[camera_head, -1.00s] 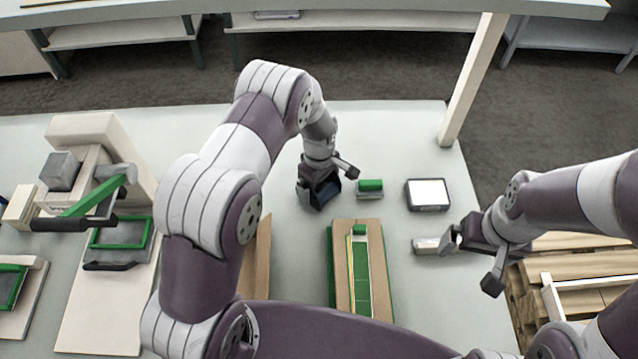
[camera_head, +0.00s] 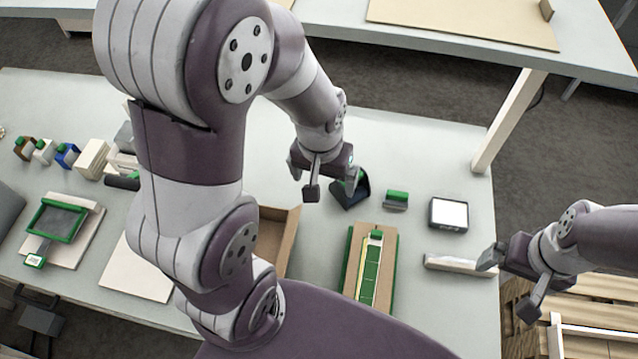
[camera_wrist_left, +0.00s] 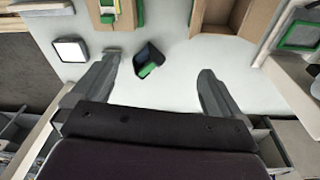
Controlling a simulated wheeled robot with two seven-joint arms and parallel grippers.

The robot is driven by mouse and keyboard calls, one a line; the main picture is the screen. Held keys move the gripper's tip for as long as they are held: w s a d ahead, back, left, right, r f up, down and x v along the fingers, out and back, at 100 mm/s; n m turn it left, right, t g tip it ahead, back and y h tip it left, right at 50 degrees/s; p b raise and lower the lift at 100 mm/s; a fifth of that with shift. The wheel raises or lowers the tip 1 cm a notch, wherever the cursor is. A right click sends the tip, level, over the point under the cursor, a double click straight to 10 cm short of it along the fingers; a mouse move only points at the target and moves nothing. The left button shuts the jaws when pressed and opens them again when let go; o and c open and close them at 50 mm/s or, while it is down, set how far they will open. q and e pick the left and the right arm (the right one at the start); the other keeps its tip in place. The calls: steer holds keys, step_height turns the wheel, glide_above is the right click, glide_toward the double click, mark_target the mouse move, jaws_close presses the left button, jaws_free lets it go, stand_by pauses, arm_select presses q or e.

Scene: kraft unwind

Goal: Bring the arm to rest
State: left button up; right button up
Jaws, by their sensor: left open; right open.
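My left gripper (camera_head: 322,172) is raised over the table (camera_head: 410,150), near the dark holder with a green part (camera_head: 352,190). Its jaws are open and empty. In the left wrist view the left gripper (camera_wrist_left: 155,95) shows two fingers spread wide, with the dark holder (camera_wrist_left: 148,60) on the table beyond them. My right gripper (camera_head: 512,279) is open at the table's right edge, beside a pale bar (camera_head: 455,264). I cannot tell whether it touches the bar.
A green-edged strip on a brown board (camera_head: 370,268), a green-topped block (camera_head: 396,200) and a white-screened device (camera_head: 448,214) lie on the table. An open cardboard box (camera_head: 280,235) is partly hidden by my left arm. A wooden pallet (camera_head: 590,310) stands at right.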

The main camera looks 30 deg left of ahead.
arm_select(q)
steer(key=s+f+m+b, duration=0.1)
steer(key=s+f+b, duration=0.2)
steer(key=f+b, duration=0.2)
steer(key=shift+f+b, duration=0.2)
steer(key=shift+b, duration=0.2)
steer(key=shift+a, duration=0.1)
stand_by(0.5)
